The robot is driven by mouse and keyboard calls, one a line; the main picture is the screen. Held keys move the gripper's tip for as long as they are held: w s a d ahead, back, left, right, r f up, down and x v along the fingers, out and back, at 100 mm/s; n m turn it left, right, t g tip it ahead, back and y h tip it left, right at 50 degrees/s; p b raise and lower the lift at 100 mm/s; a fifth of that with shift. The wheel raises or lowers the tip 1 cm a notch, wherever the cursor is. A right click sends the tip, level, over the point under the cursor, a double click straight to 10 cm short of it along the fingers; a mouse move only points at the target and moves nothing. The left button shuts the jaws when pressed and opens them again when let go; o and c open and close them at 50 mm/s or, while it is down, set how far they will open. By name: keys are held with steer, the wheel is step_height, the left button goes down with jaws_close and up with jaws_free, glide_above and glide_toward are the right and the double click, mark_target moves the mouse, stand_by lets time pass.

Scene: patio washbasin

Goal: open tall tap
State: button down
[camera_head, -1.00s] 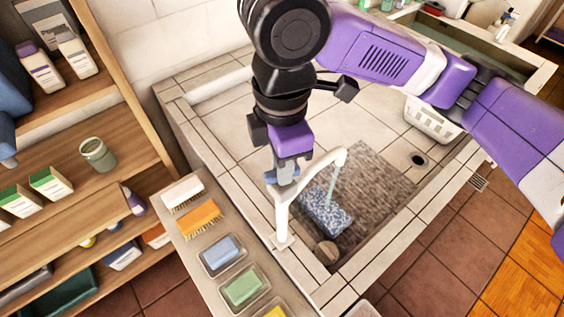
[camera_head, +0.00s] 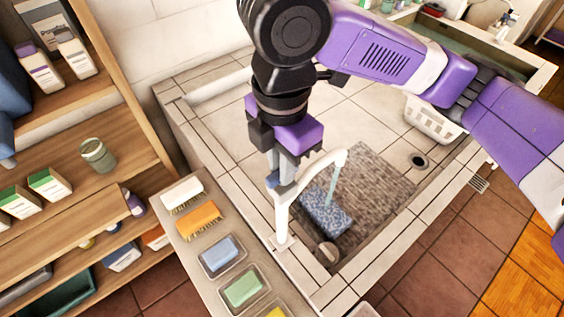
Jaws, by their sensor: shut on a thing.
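The tall tap (camera_head: 282,222) is white and stands on the tiled rim of the basin. Its spout (camera_head: 326,158) arches right over the basin. A thin pale greenish stream (camera_head: 332,182) runs from the spout's end down toward a blue speckled block (camera_head: 325,213). My gripper (camera_head: 281,182) comes down from above onto the top of the tap and is shut on its handle (camera_head: 272,180), a small grey-blue part. The fingers hide much of the handle.
A ledge left of the tap holds a white brush (camera_head: 181,190), an orange brush (camera_head: 199,217), and soaps in dishes (camera_head: 222,252). Wooden shelves (camera_head: 130,140) stand at left. A white basket (camera_head: 432,121) sits at the basin's far right.

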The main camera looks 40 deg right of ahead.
steer(key=c, duration=1.4)
jaws_free()
steer(key=shift+r, duration=0.1)
step_height(320, 180, up, 8)
steer(key=shift+f, duration=0.15)
